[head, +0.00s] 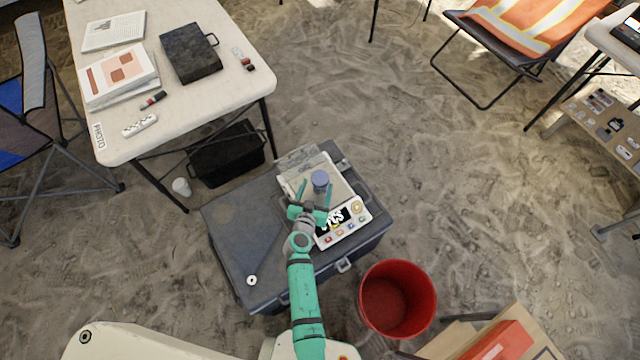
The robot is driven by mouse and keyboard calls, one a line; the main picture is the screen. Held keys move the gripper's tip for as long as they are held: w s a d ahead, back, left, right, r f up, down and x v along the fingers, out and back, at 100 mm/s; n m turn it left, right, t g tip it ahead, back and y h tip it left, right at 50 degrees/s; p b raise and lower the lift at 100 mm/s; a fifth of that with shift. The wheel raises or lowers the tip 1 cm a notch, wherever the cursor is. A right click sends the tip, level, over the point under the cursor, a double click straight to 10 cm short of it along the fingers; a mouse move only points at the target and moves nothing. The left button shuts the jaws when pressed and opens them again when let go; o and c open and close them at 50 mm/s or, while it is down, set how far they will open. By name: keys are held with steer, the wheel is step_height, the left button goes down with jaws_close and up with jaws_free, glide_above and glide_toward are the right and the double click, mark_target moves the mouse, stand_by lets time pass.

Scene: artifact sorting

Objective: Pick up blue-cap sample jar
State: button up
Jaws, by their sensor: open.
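The blue-cap sample jar (320,179) stands on the pan of a white scale (345,197). The scale rests on a dark grey case (236,236). I cannot tell whether either finger touches the jar. My wrist covers part of the scale's front and display.
A red bucket (397,299) stands on the floor right of the case. A white table (120,35) with papers and a black box (190,53) is at upper left. A white cup (181,187) is on the floor.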

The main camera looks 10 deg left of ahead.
mark_target(322, 175)
steer(key=shift+d+x, duration=0.15)
steer(key=shift+x, duration=1.75)
steer(key=shift+d+x, duration=0.1)
steer(key=shift+x, duration=1.85)
steer(key=c, duration=1.3)
steer(key=shift+o, duration=0.2)
steer(key=shift+r, duration=0.15)
